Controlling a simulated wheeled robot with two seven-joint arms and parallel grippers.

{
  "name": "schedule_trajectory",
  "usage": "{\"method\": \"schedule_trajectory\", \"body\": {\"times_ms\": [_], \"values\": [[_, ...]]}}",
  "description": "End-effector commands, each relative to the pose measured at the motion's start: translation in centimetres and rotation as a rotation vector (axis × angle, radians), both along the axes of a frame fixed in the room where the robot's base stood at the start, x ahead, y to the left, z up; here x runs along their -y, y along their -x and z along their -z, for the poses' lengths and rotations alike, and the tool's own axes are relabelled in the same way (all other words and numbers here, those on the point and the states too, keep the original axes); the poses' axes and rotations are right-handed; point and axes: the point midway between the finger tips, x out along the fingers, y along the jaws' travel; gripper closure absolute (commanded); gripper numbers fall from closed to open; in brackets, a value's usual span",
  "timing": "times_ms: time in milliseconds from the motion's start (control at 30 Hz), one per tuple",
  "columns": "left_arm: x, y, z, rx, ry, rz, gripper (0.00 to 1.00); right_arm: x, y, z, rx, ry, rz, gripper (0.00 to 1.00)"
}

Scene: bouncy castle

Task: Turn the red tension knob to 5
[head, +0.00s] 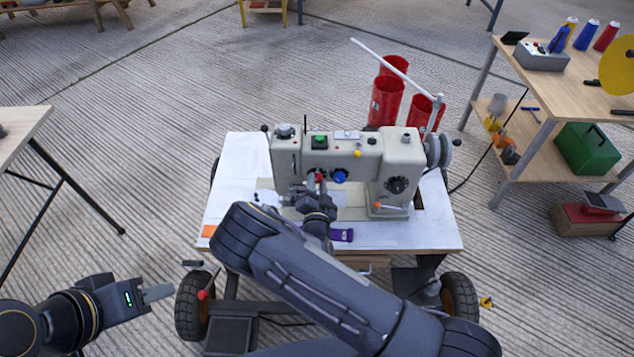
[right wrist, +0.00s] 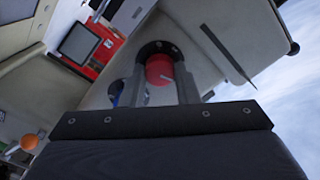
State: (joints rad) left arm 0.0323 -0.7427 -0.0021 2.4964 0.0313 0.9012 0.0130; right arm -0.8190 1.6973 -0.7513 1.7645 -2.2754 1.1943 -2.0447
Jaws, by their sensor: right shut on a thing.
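The red tension knob (head: 319,176) is on the front of the beige sewing machine (head: 350,160), left of a blue knob (head: 340,176). In the right wrist view the red knob (right wrist: 159,69) sits between my right gripper's two fingers and has a pale pointer line on it. My right gripper (head: 316,187) is shut on the red knob; its arm crosses the front of the table in the head view. The number the pointer stands at cannot be read. My left gripper (head: 158,292) is at the lower left, away from the machine; its finger gap cannot be made out.
The machine stands on a white wheeled table (head: 235,195) with a purple item (head: 341,235) and an orange patch (head: 209,231) on top. Red thread cones (head: 386,100) stand behind. A wooden workbench (head: 560,90) is at right, another table (head: 20,130) at left.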

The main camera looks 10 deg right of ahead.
Motion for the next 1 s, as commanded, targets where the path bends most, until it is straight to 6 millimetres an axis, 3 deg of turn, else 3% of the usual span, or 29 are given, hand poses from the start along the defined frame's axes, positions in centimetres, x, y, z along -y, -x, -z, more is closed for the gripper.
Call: {"method": "schedule_trajectory", "body": {"times_ms": [1000], "values": [[0.0, 0.0, -2.3, 0.000, 0.000, 0.000, 0.64, 0.1, 0.0, 0.1, 0.191, -0.945, 0.002, 0.95]]}}
